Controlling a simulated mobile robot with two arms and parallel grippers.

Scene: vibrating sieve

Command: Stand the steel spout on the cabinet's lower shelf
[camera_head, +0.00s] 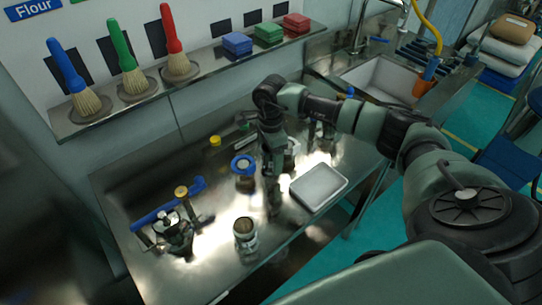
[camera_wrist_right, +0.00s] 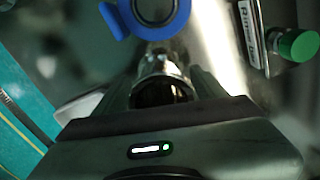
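A shiny steel cylindrical piece with a dark open end, which looks like the steel spout (camera_wrist_right: 163,75), sits between my right gripper's fingers in the right wrist view. Both fingers lie close against its sides, and the gripper (camera_wrist_right: 166,80) appears shut on it. In the head view my right gripper (camera_head: 273,195) points down over the steel table, left of a shallow tray; the spout cannot be made out clearly there. My left gripper is in neither view. I cannot make out the cabinet's lower shelf.
A blue ring clamp (camera_head: 243,166) is close beside the gripper. The shallow tray (camera_head: 318,187), a jar (camera_head: 245,236) and a metal assembly with a blue handle (camera_head: 172,232) stand on the table (camera_head: 215,278). A wall shelf (camera_head: 205,74) holds brushes and coloured blocks. A sink (camera_head: 382,82) is behind right.

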